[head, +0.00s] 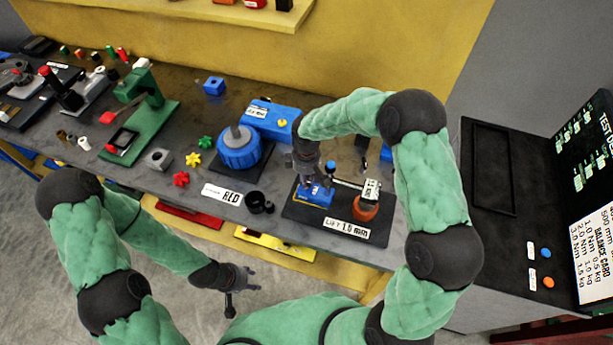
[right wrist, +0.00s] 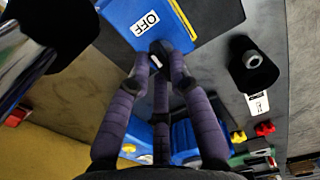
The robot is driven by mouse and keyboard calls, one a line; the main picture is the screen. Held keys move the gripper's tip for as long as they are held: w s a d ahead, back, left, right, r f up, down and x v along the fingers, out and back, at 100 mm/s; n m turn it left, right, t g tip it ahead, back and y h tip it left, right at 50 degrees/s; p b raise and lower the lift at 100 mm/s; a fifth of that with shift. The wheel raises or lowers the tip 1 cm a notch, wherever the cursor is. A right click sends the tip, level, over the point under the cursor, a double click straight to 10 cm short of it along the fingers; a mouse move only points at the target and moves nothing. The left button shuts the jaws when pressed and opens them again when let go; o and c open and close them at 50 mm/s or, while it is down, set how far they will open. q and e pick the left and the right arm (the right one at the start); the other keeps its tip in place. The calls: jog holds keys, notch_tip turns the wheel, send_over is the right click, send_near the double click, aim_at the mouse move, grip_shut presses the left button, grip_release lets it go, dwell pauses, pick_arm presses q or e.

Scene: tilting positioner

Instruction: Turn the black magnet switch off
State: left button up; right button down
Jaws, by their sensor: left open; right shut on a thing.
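The black magnet switch (right wrist: 156,58), with a white mark on it, is on a blue magnet block (right wrist: 118,12) labelled OFF in the right wrist view. The blue block (head: 309,197) also shows in the head view, on a black plate at the right of the bench. My right gripper (right wrist: 161,70) is shut on the switch, its fingers partly hiding it. In the head view my right gripper (head: 318,180) is above the block from behind. My left gripper (head: 241,289) is open and empty, low in front of the bench.
An orange-based part (head: 367,207) stands right of the block on the same plate, behind a LIFT 1.0 mm sign (head: 347,232). A blue motor-like device (head: 240,149) stands further back.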

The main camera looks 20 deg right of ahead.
jog(key=shift+n, duration=0.5)
jog(key=c, duration=1.1)
grip_release()
jog(key=shift+r, duration=0.1)
notch_tip(320, 180, up, 12)
jog(key=shift+f, duration=0.1)
